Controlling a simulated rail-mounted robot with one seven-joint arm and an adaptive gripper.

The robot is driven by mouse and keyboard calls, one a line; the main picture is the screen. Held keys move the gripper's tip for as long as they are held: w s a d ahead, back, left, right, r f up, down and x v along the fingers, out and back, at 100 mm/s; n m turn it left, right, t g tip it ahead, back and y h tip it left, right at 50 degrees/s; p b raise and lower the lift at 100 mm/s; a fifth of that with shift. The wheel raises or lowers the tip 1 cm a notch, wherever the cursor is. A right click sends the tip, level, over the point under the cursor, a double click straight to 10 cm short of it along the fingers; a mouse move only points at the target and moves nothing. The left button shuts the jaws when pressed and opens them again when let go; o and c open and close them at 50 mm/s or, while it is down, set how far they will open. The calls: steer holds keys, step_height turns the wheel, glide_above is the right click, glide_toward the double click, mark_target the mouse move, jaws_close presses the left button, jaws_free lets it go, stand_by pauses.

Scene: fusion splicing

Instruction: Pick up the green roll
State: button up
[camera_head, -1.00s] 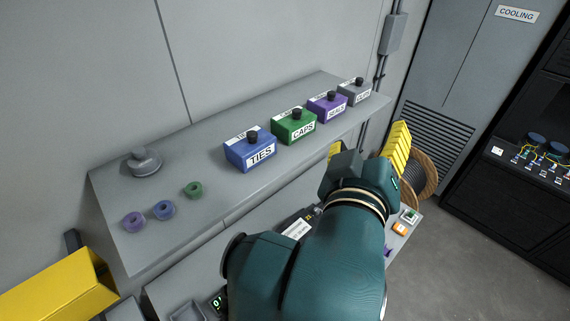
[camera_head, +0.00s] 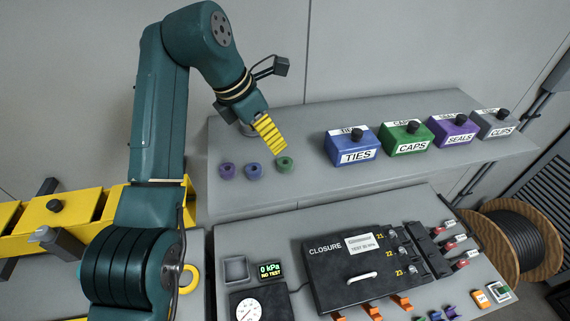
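The green roll (camera_head: 285,164) lies on the upper grey shelf, at the right end of a short row with the blue roll (camera_head: 253,170) and the purple roll (camera_head: 227,171). My gripper (camera_head: 273,146) has yellow ribbed fingers and points down just above and behind the green roll in the picture. It appears empty. I cannot tell from this angle whether its fingers are apart or together. The green roll is fully visible and appears not to be held.
On the shelf (camera_head: 310,179), the blue TIES box (camera_head: 351,146), green CAPS box (camera_head: 405,138), purple SEALS box (camera_head: 452,131) and grey CLIPS box (camera_head: 495,124) stand to the right. Below is the black CLOSURE case (camera_head: 335,272). A cable reel (camera_head: 515,240) stands at far right.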

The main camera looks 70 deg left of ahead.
mark_target(285, 162)
steer(key=x, duration=0.8)
steer(key=shift+r+b, duration=0.1)
steer(key=shift+b, duration=0.25)
steer(key=shift+w+a+f+b, duration=0.1)
steer(key=shift+w+f+b, duration=0.05)
steer(key=shift+f+b, duration=0.15)
steer(key=shift+w+a+f+b, duration=0.1)
steer(key=shift+f+b, duration=0.05)
steer(key=shift+f, duration=0.15)
steer(key=shift+a+p+x, duration=0.1)
steer(key=shift+p+x, duration=0.3)
steer(key=shift+x, duration=0.6)
steer(key=shift+a+p+x, duration=0.15)
steer(key=shift+p+x, duration=0.25)
steer(key=shift+x, duration=0.6)
steer(key=c, duration=1)
